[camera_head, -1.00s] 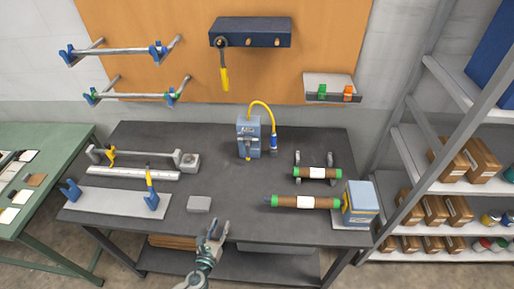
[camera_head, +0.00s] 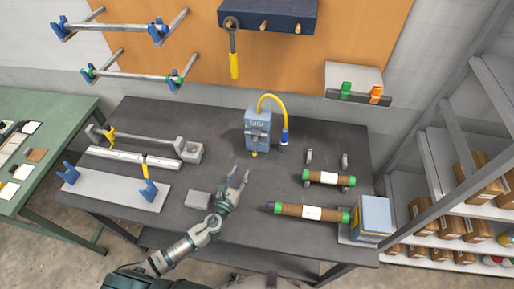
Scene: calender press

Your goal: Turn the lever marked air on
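A blue box (camera_head: 258,130) with a yellow hose looping from its top stands at the back middle of the dark workbench (camera_head: 290,232). It has a label too small to read and a small yellow part (camera_head: 254,154) low on its front. A blue-ended hose fitting (camera_head: 284,138) stands at its right. I cannot make out a lever marked air for certain. My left gripper (camera_head: 240,176) is over the bench in front of the blue box, apart from it. Its fingers are spread and nothing shows between them. My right gripper is out of view.
A tool with a yellow handle (camera_head: 235,65) hangs from a dark block (camera_head: 268,14) on the wall panel. A grey block (camera_head: 198,200) lies close to my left arm. Brown rollers with green ends (camera_head: 311,213) lie at the right, beside a blue-grey box (camera_head: 371,217).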

